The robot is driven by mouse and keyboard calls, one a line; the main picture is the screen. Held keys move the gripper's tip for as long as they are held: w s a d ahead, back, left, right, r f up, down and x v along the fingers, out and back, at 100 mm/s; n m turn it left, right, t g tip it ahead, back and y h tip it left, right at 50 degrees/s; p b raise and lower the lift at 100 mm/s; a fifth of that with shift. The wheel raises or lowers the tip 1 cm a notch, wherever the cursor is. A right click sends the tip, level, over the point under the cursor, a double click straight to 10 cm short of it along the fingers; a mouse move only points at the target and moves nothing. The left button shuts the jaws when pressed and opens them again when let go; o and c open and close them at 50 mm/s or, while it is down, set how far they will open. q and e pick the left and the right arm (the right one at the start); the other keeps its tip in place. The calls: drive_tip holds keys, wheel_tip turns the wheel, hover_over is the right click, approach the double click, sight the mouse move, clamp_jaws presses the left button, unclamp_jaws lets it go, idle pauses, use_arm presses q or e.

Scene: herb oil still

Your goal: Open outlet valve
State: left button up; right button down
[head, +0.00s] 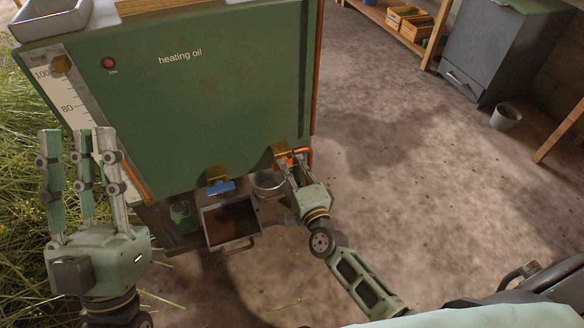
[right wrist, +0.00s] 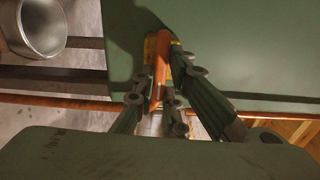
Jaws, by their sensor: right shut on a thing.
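The green tank (head: 200,100) labelled "heating oil" fills the upper left of the head view. A brass valve (head: 280,151) with an orange handle (head: 301,151) is at its lower right corner. My right gripper (head: 293,165) is shut on the orange handle. In the right wrist view the fingers (right wrist: 160,95) close around the orange handle (right wrist: 160,62) and hide part of it. A second brass valve with a blue handle (head: 220,188) is left of it, untouched. My left gripper (head: 78,135) is open and empty, fingers up, before the tank's left side.
A metal bowl (head: 268,183) stands below the valves, also in the right wrist view (right wrist: 42,28). A dark tray (head: 231,222) juts out at the tank's base. A grey cabinet (head: 490,45) and a small bucket (head: 506,117) stand at right. The floor between is clear.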

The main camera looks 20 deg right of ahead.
drive_tip(key=shift+w+d+r, duration=0.15)
drive_tip(key=shift+d+r, duration=0.05)
drive_tip(key=shift+r, duration=0.05)
drive_tip(key=c, duration=1.8)
unclamp_jaws()
drive_tip(key=shift+w, duration=0.1)
drive_tip(key=shift+f, duration=0.1)
drive_tip(key=shift+a+f, duration=0.1)
drive_tip(key=shift+s, duration=0.3)
drive_tip(key=s, duration=1.1)
drive_tip(key=shift+s+d, duration=0.2)
drive_tip(key=shift+s, duration=0.1)
